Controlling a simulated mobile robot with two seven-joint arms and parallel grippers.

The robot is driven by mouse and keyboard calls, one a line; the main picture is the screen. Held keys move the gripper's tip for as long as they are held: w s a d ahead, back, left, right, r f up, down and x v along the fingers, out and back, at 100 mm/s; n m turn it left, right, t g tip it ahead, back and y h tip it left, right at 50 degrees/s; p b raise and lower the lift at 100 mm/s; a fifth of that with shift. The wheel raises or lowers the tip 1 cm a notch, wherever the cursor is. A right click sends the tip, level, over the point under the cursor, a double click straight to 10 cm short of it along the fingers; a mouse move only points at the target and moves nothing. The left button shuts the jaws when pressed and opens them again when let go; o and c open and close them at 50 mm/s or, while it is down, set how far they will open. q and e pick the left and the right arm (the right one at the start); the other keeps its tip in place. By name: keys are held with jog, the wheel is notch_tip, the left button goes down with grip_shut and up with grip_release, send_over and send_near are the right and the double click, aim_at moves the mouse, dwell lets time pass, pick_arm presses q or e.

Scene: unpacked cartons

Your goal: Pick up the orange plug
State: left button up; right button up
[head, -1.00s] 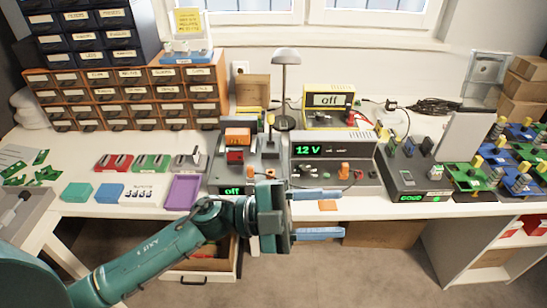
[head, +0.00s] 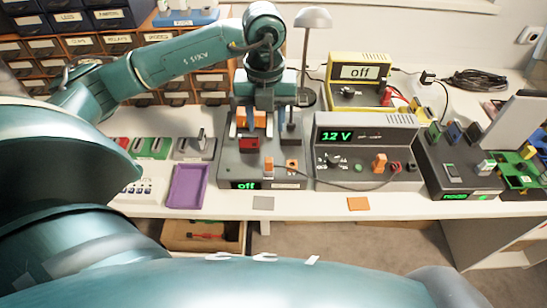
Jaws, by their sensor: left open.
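Several orange pieces are in view. A wide orange block (head: 253,119) stands on the dark tester box, above a red block (head: 250,145), and is partly hidden by my left gripper. My left gripper (head: 254,128) is open and points down over this block, its fingers near the block's two sides; I cannot tell whether they touch it. A smaller orange plug (head: 379,163) stands upright on the front of the grey 12 V supply (head: 330,172). Two small orange pieces (head: 268,165) (head: 292,165) are at the front of the tester box. My right gripper is not in view.
The tester box (head: 228,165) reads "off". A lamp (head: 312,18) stands close right of my left gripper. A yellow meter (head: 354,97) is behind the supply. A purple tray (head: 187,186) is at left. A cable runs from the tester box to the supply.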

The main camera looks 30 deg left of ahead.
pick_arm(q)
send_over(269, 159)
jog(key=f, duration=0.6)
jog(key=shift+s+a+f, duration=0.1)
jog(key=shift+s+a, duration=0.05)
jog(key=shift+s, duration=0.1)
jog(key=shift+w+f+p, duration=0.15)
jog(key=shift+f+p, duration=0.5)
jog(key=shift+f, duration=2.4)
jog(key=shift+c, duration=0.2)
grip_shut()
